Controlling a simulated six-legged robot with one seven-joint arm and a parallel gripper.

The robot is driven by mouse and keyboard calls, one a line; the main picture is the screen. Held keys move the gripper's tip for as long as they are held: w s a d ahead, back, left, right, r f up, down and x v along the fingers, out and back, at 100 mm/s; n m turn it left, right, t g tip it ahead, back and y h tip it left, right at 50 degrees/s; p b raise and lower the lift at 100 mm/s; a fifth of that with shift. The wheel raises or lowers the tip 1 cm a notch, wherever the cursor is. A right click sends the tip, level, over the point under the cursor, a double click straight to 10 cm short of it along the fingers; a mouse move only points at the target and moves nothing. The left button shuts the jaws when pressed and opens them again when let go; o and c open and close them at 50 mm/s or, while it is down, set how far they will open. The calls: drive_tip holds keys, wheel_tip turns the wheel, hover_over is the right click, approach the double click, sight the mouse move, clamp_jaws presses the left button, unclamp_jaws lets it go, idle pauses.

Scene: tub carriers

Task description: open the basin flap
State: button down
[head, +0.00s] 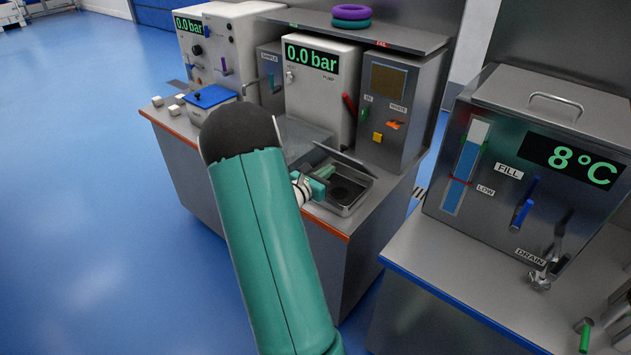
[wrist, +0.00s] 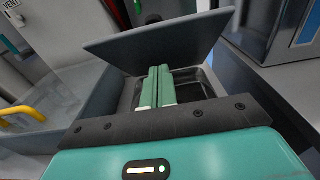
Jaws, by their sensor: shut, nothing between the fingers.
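The basin (head: 347,207) is a steel sink set into the counter, with a dark inside. The basin flap (head: 346,159) is a flat grey plate standing tilted up at the basin's far side, so part of the basin is uncovered. In the wrist view the flap (wrist: 165,42) spans the upper middle, beyond my fingers. My gripper (head: 326,172) is over the basin's left part, in front of the flap. In the wrist view its two green fingers (wrist: 158,72) are together and empty, their tips close to the flap's lower part; I cannot tell whether they touch it.
Behind the basin stand a pump unit (head: 318,95) and a grey cabinet (head: 395,110) under a shelf with purple and green rings (head: 351,17). A chiller tank (head: 530,180) with a drain tap stands on a separate counter at right. Blue floor (head: 90,190) is open at left.

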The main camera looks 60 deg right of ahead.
sight(337, 155)
drive_tip(key=shift+s+d+r, duration=0.15)
drive_tip(key=shift+d+r, duration=0.85)
drive_tip(key=shift+r, duration=0.1)
drive_tip(key=shift+d+r+y, duration=0.3)
drive_tip(key=shift+d+r, duration=0.1)
drive_tip(key=shift+r, duration=0.15)
drive_tip(key=d+r+y, duration=0.1)
drive_tip(key=d+r, duration=0.1)
drive_tip(key=d, duration=0.1)
drive_tip(key=s+d+r+y, duration=0.1)
drive_tip(key=d+r, duration=0.1)
drive_tip(key=shift+d+t+y, duration=0.1)
drive_tip(key=shift+t+y, duration=0.2)
drive_tip(key=shift+s+d+r, duration=0.1)
drive_tip(key=shift+d+r, duration=0.25)
drive_tip(key=shift+d, duration=0.45)
drive_tip(key=shift+a, duration=0.1)
